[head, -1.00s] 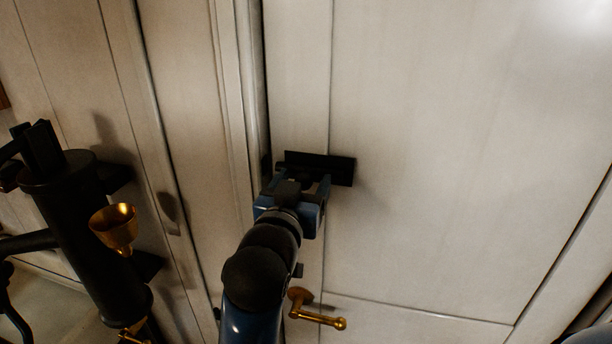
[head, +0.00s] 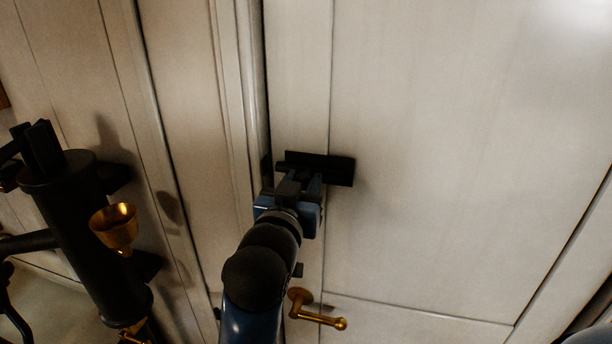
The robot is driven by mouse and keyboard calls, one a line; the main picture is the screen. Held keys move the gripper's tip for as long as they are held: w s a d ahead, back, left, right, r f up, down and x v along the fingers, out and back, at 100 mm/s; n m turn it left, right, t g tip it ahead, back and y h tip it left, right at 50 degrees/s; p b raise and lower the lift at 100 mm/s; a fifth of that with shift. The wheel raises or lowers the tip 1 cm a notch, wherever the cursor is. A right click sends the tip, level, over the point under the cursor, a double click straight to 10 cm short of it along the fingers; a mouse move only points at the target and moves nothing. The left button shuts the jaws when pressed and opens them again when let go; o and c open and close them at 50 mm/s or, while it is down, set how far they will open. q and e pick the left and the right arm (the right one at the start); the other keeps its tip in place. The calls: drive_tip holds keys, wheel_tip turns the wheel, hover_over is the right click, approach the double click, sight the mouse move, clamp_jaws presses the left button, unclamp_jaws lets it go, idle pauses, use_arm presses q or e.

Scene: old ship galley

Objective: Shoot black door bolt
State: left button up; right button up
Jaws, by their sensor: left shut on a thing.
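The black door bolt (head: 341,170) is a dark plate with a bar, mounted on the pale door (head: 440,150) near its left edge. My left gripper (head: 301,179) reaches up to it from below, and its fingers are shut on the bolt's handle. The handle itself is mostly hidden between the fingers. The bar's left end lies close to the door's edge beside the frame (head: 251,100); I cannot tell whether it enters a keeper there. My right gripper is not in view.
A brass door handle (head: 318,312) sticks out below the bolt, just right of my left arm. At the left stands a black cylindrical pump (head: 85,240) with a brass cup (head: 114,228). The door's surface right of the bolt is clear.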

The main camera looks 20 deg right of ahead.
sight(285, 171)
use_arm(q)
drive_tip(key=shift+w+a, duration=0.1)
drive_tip(key=shift+a, duration=0.1)
drive_tip(key=shift+w+a+p, duration=0.2)
drive_tip(key=shift+w+a, duration=0.35)
drive_tip(key=shift+a, duration=0.25)
drive_tip(key=shift+w+a+p, duration=0.15)
drive_tip(key=shift+w+a, duration=0.35)
drive_tip(key=shift+a, duration=0.25)
drive_tip(key=o, duration=0.7)
drive_tip(key=shift+c, duration=0.2)
drive_tip(key=o, duration=0.6)
drive_tip(key=shift+w+a, duration=0.1)
drive_tip(key=shift+a, duration=0.05)
